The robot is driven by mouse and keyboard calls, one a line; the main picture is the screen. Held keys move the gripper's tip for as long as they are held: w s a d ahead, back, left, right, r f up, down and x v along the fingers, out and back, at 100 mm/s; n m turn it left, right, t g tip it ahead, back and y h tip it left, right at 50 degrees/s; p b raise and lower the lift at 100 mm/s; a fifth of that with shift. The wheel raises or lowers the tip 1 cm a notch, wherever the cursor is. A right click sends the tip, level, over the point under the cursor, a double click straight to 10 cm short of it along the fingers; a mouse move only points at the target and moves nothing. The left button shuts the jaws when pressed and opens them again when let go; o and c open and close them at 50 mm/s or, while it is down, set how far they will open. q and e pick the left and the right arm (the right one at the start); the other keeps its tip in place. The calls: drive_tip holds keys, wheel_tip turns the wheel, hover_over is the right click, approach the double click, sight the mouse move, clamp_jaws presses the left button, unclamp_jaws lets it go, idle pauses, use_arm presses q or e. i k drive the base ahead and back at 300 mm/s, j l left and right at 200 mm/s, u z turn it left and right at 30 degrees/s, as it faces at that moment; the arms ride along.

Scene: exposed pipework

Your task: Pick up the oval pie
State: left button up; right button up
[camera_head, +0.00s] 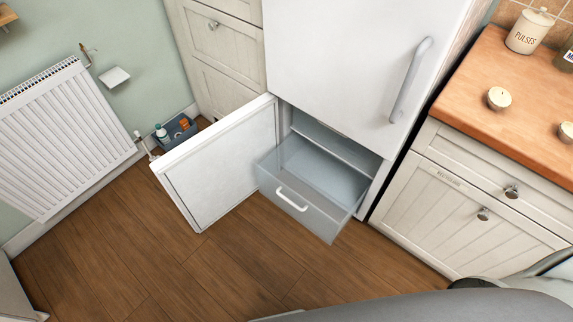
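I see no oval pie in the head view. The lower door (222,160) of the white fridge-freezer (345,60) stands open, swung to the left. A clear drawer (312,190) with a white handle is pulled out of the lower compartment, and it looks empty from here. Neither of my grippers shows in this view. Part of my own grey body fills the bottom right.
A wooden worktop (520,105) over cream cupboards stands on the right, with a pulses jar (529,32) and candles (499,99). A white radiator (60,137) is on the left wall. A blue caddy (177,131) with bottles sits behind the door. The wooden floor (150,255) in front is clear.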

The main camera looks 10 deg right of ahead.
sight(499, 98)
drive_tip(key=z, duration=1.75)
drive_tip(key=i, duration=0.7)
